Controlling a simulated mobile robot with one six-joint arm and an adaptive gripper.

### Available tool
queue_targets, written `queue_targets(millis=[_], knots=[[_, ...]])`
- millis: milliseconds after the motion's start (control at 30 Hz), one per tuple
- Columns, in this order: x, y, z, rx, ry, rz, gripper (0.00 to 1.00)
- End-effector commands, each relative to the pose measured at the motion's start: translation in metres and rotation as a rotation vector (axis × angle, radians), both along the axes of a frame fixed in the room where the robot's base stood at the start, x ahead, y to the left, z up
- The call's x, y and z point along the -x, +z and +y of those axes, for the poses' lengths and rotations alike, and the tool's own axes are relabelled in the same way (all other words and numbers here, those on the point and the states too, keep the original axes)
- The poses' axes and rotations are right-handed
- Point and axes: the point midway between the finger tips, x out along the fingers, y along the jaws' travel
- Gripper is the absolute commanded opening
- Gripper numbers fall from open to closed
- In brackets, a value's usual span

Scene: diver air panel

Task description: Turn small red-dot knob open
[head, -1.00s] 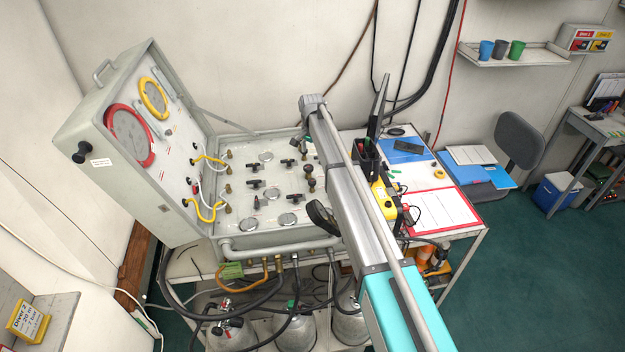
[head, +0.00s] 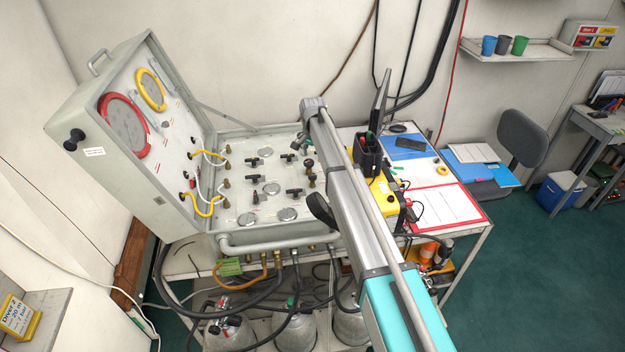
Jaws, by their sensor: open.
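The air panel (head: 235,215) is a pale case lying open on a bench, its lid standing up at the left. Its face carries several black T-handle knobs, such as one at the centre (head: 271,178), round discs and brass fittings. A small dark upright knob (head: 256,197) stands near the front middle, with a hint of red by it. The dot is too small to tell for certain. My arm crosses in front of the panel's right side and hides part of it. My gripper cannot be made out; the arm seems to cover it.
The lid holds a red-rimmed gauge (head: 124,125), a yellow-rimmed gauge (head: 150,89) and looped hoses. Right of my arm are a yellow device (head: 382,196) and a red-edged sheet (head: 446,207). Gas cylinders (head: 296,330) and hoses crowd below. Green floor (head: 530,280) is clear at the right.

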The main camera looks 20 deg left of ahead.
Motion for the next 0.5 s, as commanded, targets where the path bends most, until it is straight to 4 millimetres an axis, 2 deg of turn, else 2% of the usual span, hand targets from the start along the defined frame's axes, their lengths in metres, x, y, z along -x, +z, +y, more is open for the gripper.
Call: queue_targets(millis=[33, 500], knots=[[0.0, -0.008, 0.0, 0.0, 0.0, 0.0, 0.81], [0.0, -0.044, -0.001, 0.0, -0.001, 0.0, 0.81]])
